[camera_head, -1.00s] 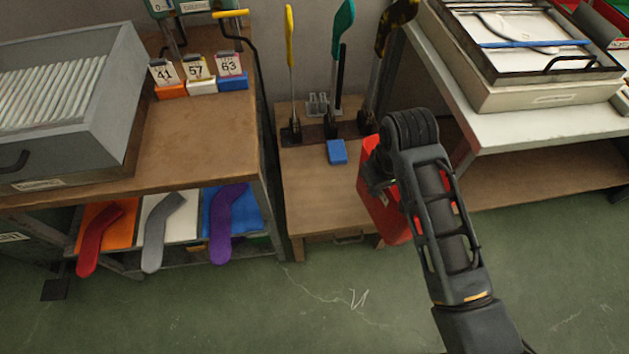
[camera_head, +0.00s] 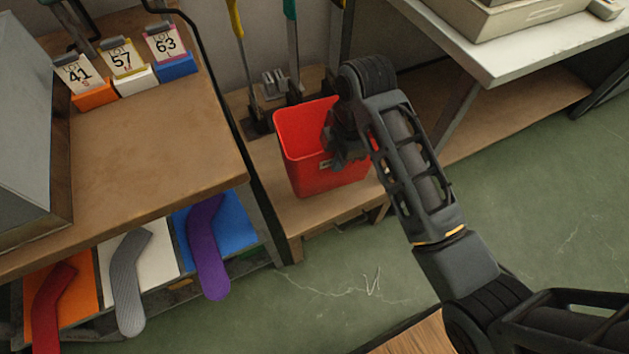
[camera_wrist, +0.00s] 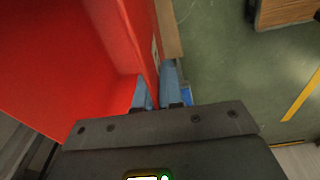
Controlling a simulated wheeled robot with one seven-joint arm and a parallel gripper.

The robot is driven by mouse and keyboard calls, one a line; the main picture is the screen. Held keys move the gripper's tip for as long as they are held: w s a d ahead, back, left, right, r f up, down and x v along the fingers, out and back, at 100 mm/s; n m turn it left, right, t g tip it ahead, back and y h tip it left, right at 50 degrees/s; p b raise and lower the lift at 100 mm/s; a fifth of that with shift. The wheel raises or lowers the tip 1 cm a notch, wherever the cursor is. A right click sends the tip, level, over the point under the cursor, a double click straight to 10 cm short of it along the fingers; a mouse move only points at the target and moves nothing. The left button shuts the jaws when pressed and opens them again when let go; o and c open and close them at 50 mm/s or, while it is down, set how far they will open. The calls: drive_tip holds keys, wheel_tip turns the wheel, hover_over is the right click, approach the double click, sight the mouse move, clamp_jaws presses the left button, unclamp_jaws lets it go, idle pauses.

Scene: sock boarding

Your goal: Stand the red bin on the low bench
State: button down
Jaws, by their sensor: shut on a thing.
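The red bin (camera_head: 307,165) is upright over the low bench (camera_head: 284,217), its open top facing up. Whether its base touches the bench top cannot be told. My gripper (camera_head: 338,145) is at the bin's right side. In the wrist view my gripper (camera_wrist: 157,92) is shut on the wall of the red bin (camera_wrist: 70,65), one blue-grey finger on the inside and one on the outside. The bin hides much of the bench top, and my arm covers part of its right side.
Upright long-handled tools in a rack (camera_head: 258,122) stand at the bench's back. A workbench (camera_head: 150,140) with lot cards stands left, with several coloured socks below it. A white-topped table (camera_head: 520,50) is at right. Green floor (camera_head: 340,285) is free in front.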

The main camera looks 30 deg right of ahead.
drive_tip(key=shift+f+n, duration=0.5)
drive_tip(key=shift+n, duration=0.1)
wheel_tip(320, 180, down, 10)
drive_tip(key=b, duration=0.2)
drive_tip(key=shift+r+b, duration=0.15)
drive_tip(key=shift+b, duration=0.15)
drive_tip(key=c, duration=1.3)
unclamp_jaws()
drive_tip(key=shift+o, duration=0.2)
wheel_tip(320, 180, up, 12)
drive_tip(key=d+p, duration=0.1)
drive_tip(key=p, duration=0.1)
drive_tip(key=shift+s+d+p, duration=0.2)
drive_tip(key=shift+s+p, duration=0.1)
